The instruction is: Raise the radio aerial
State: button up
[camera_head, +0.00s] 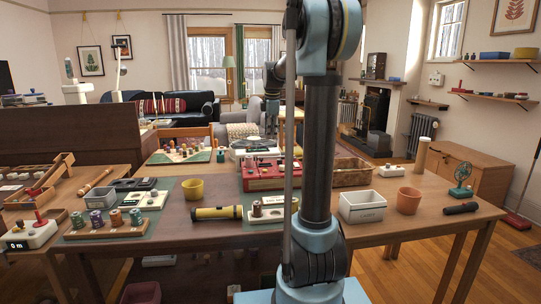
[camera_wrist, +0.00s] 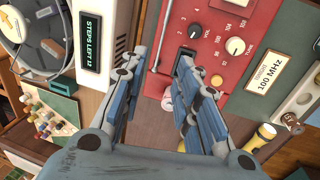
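The red radio (camera_head: 268,174) stands on the wooden table, partly hidden behind my arm in the head view. A thin silver rod, apparently the aerial (camera_wrist: 164,36), runs along the radio's edge beside the red face. My gripper (camera_wrist: 160,57) is open, its two blue-grey fingers apart. In the picture the rod lies between the fingertips. I cannot tell whether a finger touches it. Nothing is seen held.
A white bin (camera_head: 362,207), a wicker basket (camera_head: 352,173) and a terracotta pot (camera_head: 408,200) stand to the right. A "100 MHz" card (camera_wrist: 270,74) lies beside the radio's dials.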

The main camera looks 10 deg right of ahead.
aim_at(276, 157)
jog(key=f, duration=0.3)
jog(key=w+f, duration=0.1)
jog(key=f, duration=0.3)
jog(key=w+f, duration=0.1)
jog(key=f, duration=0.2)
jog(key=shift+f, duration=0.25)
jog(key=shift+c, duration=0.6)
grip_shut()
